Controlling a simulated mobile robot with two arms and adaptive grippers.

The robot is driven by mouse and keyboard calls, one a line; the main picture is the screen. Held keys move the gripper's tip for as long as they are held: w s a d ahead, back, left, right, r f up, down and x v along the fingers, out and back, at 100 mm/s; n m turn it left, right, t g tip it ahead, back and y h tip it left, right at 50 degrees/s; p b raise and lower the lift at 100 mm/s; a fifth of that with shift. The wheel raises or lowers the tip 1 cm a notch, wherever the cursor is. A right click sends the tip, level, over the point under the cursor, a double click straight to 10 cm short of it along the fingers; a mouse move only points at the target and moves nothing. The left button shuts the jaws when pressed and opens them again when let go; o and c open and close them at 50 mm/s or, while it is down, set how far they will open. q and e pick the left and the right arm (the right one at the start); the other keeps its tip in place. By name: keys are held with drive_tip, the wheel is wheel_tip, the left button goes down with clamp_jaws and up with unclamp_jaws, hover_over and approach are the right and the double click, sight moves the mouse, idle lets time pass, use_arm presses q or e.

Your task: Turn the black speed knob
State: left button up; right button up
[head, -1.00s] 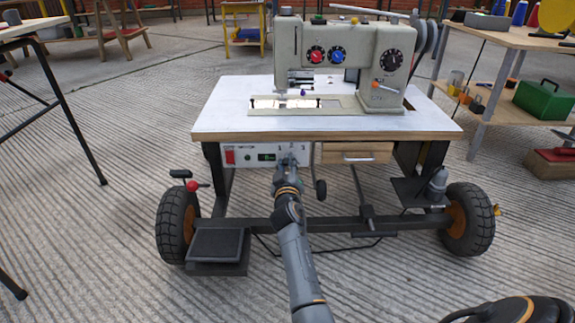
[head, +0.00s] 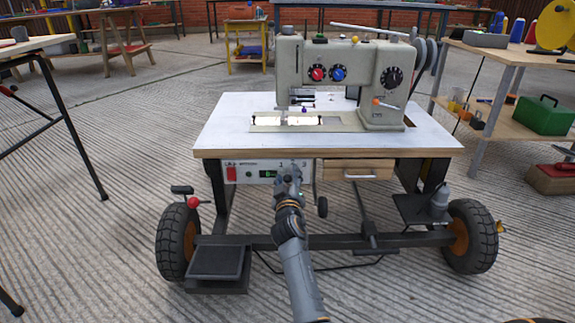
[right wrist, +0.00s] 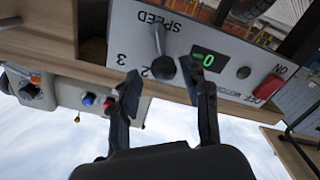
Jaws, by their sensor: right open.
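The black speed knob (right wrist: 163,68) is a dark round end on a short grey lever, under the word SPEED and beside the numbers 2 and 3. It sits on the white control panel (head: 240,172) below the sewing machine table. My right gripper (right wrist: 166,84) is open, its two fingertips on either side of the knob in the right wrist view. I cannot tell whether they touch it. In the head view my right gripper (head: 289,172) is in front of the panel and hides the knob. My left gripper is not in view.
The panel also has a red switch (right wrist: 269,87) and a green display (right wrist: 208,60). A wooden drawer (head: 358,169) is just right of the gripper. The table edge (head: 330,153) overhangs above. The sewing machine (head: 340,80) stands on top. A wheeled black frame is below.

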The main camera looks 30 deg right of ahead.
sight(287, 179)
wheel_tip(287, 179, up, 9)
drive_tip(key=shift+f, duration=0.15)
idle(0.5)
